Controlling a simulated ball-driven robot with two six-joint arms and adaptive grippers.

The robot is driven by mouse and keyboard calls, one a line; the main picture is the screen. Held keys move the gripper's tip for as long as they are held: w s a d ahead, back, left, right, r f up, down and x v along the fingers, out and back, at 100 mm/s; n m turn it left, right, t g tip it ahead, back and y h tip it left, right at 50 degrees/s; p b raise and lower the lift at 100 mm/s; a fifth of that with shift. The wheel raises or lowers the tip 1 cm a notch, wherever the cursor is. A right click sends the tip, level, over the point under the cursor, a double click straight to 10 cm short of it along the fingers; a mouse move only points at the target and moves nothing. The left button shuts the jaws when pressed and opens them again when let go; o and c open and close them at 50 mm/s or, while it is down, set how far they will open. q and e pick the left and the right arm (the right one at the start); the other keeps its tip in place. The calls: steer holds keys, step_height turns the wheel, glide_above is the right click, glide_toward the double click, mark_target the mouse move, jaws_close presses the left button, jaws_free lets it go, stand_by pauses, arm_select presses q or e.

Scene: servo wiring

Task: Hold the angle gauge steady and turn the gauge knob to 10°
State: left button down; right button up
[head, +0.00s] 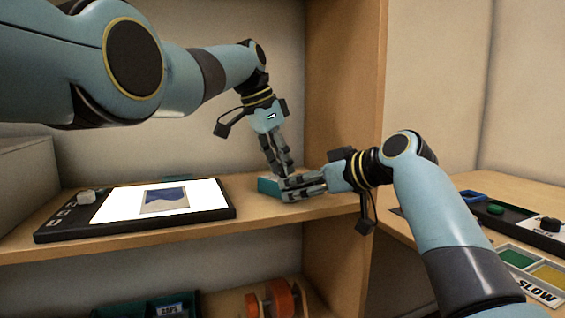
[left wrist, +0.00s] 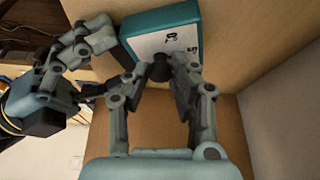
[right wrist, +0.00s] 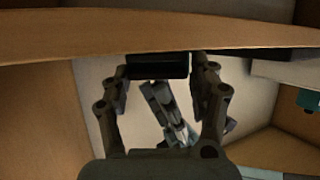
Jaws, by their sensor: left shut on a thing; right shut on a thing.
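The angle gauge (head: 267,186) is a small teal box on the shelf near its right end. In the left wrist view its white face (left wrist: 150,41) shows small dark markings, too small to read. My left gripper (head: 285,170) reaches down from above and is shut on the dark gauge knob (left wrist: 160,70). My right gripper (head: 288,190) comes in from the right and is shut on the gauge body, which looks like a dark block between its fingers in the right wrist view (right wrist: 157,66). The fingers hide part of the gauge and the knob's pointer.
A black-framed tablet (head: 135,208) with a lit screen lies on the shelf (head: 300,214) to the left. An upright wooden panel (head: 345,90) stands behind my right gripper. Below are a dark bin (head: 145,308) and orange spools (head: 280,298). Panels with buttons (head: 497,210) lie at the right.

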arm_select(q)
steer(key=shift+s+d+m, duration=0.1)
steer(key=shift+m, duration=0.4)
steer(key=c, duration=1.1)
jaws_free()
steer(key=shift+c, duration=0.2)
steer(key=shift+r, duration=0.1)
steer(key=v, duration=1.1)
steer(key=shift+a+r, duration=0.35)
